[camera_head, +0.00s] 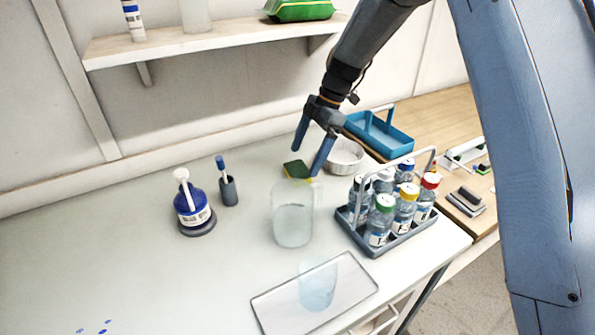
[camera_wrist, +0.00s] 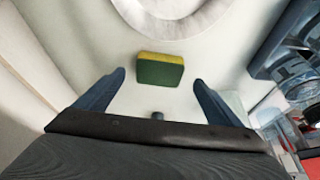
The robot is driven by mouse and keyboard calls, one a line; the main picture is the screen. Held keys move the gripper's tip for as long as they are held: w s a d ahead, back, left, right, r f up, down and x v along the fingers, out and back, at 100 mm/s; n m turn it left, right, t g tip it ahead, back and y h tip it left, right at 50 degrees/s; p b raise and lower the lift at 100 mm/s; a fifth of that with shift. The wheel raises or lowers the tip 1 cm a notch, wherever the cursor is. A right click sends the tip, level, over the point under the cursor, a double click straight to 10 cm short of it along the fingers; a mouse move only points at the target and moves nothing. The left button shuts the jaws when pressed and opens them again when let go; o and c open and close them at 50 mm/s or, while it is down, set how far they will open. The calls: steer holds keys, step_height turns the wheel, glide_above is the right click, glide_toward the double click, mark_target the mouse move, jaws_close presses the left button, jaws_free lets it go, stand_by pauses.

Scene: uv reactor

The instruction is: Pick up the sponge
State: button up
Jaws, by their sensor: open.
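The sponge (camera_head: 296,170) is a small green and yellow block lying on the white table, left of the white round bowl (camera_head: 346,155). In the wrist view the sponge (camera_wrist: 159,70) lies ahead of my gripper, near the middle between the fingers, with its green face toward me and yellow along its far edge. My gripper (camera_head: 311,163) is open and points down over the sponge, with one finger on each side in the picture. In the wrist view my gripper (camera_wrist: 160,84) is empty, and the sponge appears apart from both fingers. The exact height above it is unclear.
A clear jar (camera_head: 292,215) stands close in front of the sponge. A rack (camera_head: 392,238) with several capped bottles is at right, and a blue tray (camera_head: 380,135) behind. A blue bottle (camera_head: 193,208) and pen holder (camera_head: 229,190) stand left. A shelf (camera_head: 215,40) overhangs the back.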

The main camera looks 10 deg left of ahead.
mark_target(298, 168)
steer(key=shift+p+x, duration=0.8)
steer(key=shift+x, duration=1.15)
steer(key=shift+a, duration=0.15)
steer(key=shift+c, duration=0.2)
steer(key=shift+r, duration=0.1)
steer(key=c, duration=1.1)
